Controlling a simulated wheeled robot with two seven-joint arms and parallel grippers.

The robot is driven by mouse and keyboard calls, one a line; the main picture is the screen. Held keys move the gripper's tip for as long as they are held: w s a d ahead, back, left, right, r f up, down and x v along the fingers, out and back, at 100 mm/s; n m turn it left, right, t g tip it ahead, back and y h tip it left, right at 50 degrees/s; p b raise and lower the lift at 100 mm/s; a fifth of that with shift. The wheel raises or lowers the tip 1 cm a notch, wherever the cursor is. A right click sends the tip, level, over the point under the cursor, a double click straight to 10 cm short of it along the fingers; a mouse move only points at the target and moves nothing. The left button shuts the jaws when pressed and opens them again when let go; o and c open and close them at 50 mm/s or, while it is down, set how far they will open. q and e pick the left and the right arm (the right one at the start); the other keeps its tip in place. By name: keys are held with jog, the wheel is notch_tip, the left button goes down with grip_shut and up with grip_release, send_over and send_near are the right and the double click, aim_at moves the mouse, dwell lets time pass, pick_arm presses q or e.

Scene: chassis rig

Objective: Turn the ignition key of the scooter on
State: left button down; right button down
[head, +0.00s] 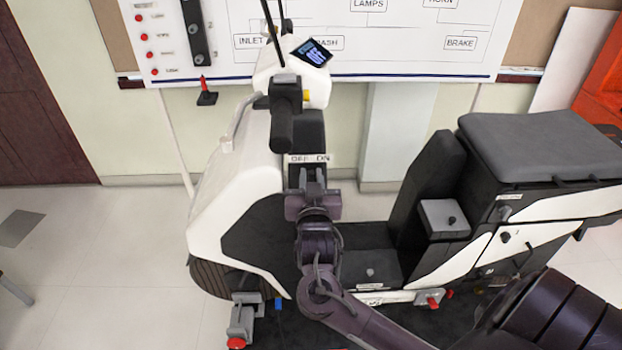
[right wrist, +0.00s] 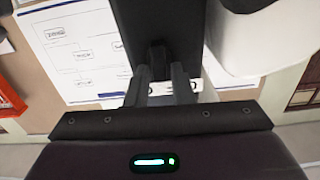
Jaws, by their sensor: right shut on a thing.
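The white and black scooter (head: 237,182) stands in the middle of the head view, with its handlebar and lit display (head: 311,52) at the top. An OFF/ON label plate (head: 309,158) sits on its dark front panel. My right gripper (head: 312,178) is just below this plate. In the right wrist view my right gripper (right wrist: 160,74) is shut on a small dark piece, the ignition key (right wrist: 158,54), in front of the dark panel. The fingers partly cover the label plate (right wrist: 186,87) there. In the head view the key is hidden, and I cannot tell its angle. My left gripper is not in view.
A whiteboard diagram (head: 240,20) with labels such as LAMPS and BRAKE is behind the scooter. The scooter's grey seat (head: 540,145) and a small grey box (head: 444,217) are on the right. Open floor (head: 110,250) lies to the left.

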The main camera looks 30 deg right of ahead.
jog(key=shift+s+d+f+m+b, duration=0.1)
jog(key=shift+d+f+m+b, duration=0.1)
jog(key=shift+m+b, duration=1.45)
jog(key=shift+s+d+f+m+b, duration=0.15)
jog(key=shift+m+b, duration=0.85)
jog(key=shift+m, duration=1.15)
jog(key=shift+s+d+f+m+b, duration=0.1)
jog(key=shift+d+m+b, duration=0.1)
jog(key=shift+m+b, duration=1.45)
jog(key=shift+m, duration=0.45)
jog(key=c, duration=1.4)
grip_release()
jog(key=shift+c, duration=0.2)
jog(key=shift+a+p, duration=0.1)
jog(key=shift+p, duration=0.2)
